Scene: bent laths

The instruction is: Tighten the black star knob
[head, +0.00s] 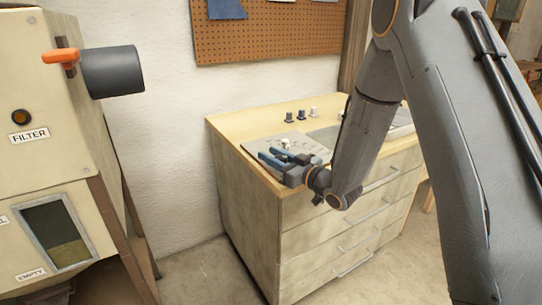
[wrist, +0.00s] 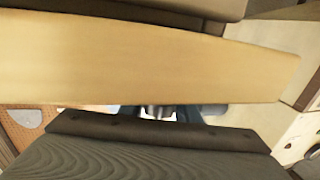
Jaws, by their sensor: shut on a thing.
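My gripper (head: 276,157), with blue fingers, is low over the left front part of the bench top in the head view. In the wrist view its fingertips (wrist: 160,112) show only partly, past a dark grey ribbed block. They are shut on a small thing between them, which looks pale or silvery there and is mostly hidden. I cannot tell whether it is the black star knob. Two small dark knobs (head: 289,117) (head: 301,114) stand at the back of the bench, apart from my gripper; their shape is too small to make out.
A white knob (head: 285,143) is just behind my fingers by a grey plate (head: 318,149). A cream machine (head: 30,105) with a dark cylinder (head: 112,71) is at left. Floor is clear between.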

